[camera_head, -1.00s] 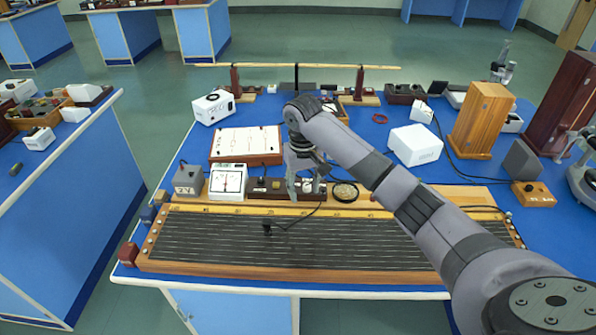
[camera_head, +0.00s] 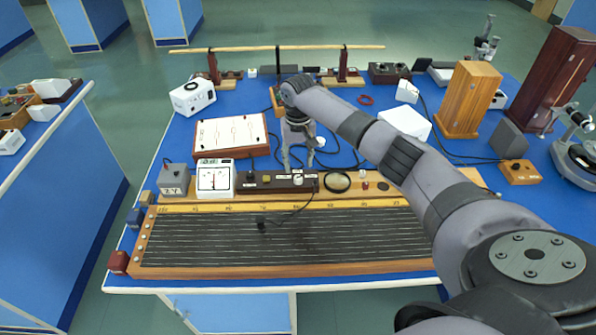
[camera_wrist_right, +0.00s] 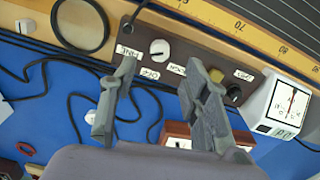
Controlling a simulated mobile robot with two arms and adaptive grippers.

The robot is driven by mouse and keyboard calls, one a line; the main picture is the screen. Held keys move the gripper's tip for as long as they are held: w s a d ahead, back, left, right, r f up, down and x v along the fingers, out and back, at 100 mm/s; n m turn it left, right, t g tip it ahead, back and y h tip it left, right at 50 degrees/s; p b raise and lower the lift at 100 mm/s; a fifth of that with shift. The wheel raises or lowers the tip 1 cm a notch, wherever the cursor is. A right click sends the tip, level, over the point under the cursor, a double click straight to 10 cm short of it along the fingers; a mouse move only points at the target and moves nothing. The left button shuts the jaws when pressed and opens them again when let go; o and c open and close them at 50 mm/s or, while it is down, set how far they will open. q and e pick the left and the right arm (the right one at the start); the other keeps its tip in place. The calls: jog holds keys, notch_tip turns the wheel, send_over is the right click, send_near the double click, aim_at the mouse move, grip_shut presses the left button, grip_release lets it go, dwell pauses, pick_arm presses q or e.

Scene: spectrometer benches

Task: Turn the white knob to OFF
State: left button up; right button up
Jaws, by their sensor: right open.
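The white knob (camera_wrist_right: 160,48) sits on a dark brown control strip (camera_wrist_right: 205,60), with small labels beside it; one looks like OFF and another like FINE. In the head view the knob (camera_head: 298,178) shows near the strip's right part. Its exact pointer direction is hard to tell. My right gripper (camera_wrist_right: 160,66) is open and empty. In the wrist view its two fingertips lie on either side of the knob's label area, apart from the knob. In the head view the right gripper (camera_head: 298,167) is just behind and above the strip. My left gripper is not in view.
A white meter (camera_head: 215,178) stands left of the strip and a round black ring (camera_head: 337,182) lies right of it. A long lined board (camera_head: 290,238) lies in front. A white-topped board (camera_head: 231,134) is behind left. Black cables (camera_wrist_right: 75,100) lie on the blue bench.

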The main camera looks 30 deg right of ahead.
aim_at(298, 177)
notch_tip(298, 177, down, 4)
jog(key=shift+s+f, duration=0.1)
jog(key=shift+f, duration=0.9)
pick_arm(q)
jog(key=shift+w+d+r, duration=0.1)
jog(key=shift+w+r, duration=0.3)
pick_arm(e)
grip_shut()
